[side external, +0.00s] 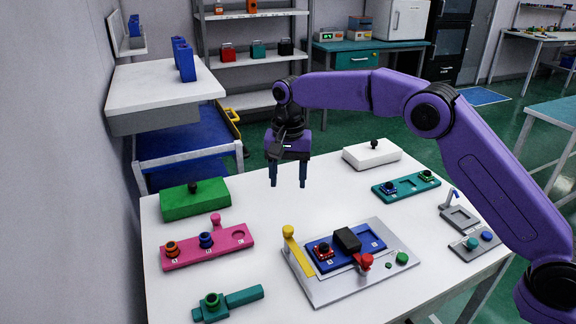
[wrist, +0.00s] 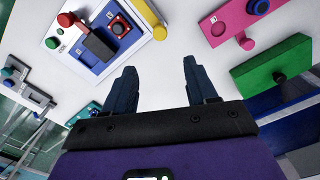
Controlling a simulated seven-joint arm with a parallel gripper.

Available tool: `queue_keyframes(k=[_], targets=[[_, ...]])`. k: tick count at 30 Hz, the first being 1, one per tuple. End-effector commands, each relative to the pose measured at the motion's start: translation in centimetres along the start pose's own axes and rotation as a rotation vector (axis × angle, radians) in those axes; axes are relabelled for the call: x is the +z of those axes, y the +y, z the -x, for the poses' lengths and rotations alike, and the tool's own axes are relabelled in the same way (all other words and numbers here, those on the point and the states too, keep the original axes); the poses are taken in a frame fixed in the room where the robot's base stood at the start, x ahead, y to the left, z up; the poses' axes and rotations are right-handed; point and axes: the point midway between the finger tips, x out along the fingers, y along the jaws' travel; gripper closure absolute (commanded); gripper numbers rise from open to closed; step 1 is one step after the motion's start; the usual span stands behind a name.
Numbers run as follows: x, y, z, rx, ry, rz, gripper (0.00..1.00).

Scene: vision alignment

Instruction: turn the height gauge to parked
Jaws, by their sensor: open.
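A grey fixture plate (side external: 330,290) lies on the white table. A yellow arm (side external: 298,254) with a round yellow knob stands along its left side; it may be the height gauge, but no readable label confirms this. The yellow arm also shows at the top of the wrist view (wrist: 149,17). The plate bears a blue board (side external: 342,261) with a red-and-black part (side external: 323,251) and a black block (side external: 347,239). A red knob (side external: 366,262) and a green button (side external: 402,258) are on its right. My gripper (side external: 288,185) is open and empty, pointing down above the table behind the plate.
A pink board (side external: 205,250), a green box (side external: 195,202) and a green handled part (side external: 228,303) lie left. A white box (side external: 372,155), a teal board (side external: 405,188) and grey fixtures (side external: 470,240) lie behind and right. The table beneath my gripper is clear.

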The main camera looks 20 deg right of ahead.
Motion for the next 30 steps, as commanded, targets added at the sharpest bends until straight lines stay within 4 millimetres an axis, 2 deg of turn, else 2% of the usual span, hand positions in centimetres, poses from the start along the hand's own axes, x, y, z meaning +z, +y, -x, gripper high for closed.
queue_keyframes(k=[3,7,25,30], targets=[[-0.1,-0.1,1.6,-0.003,0.002,0.0,0.43],[0.0,0.0,2.5,-0.001,0.001,0.0,0.43],[0.0,0.0,2.7,-0.001,0.0,0.002,0.43],[1.0,0.5,3.4,-0.001,0.001,0.064,0.43]])
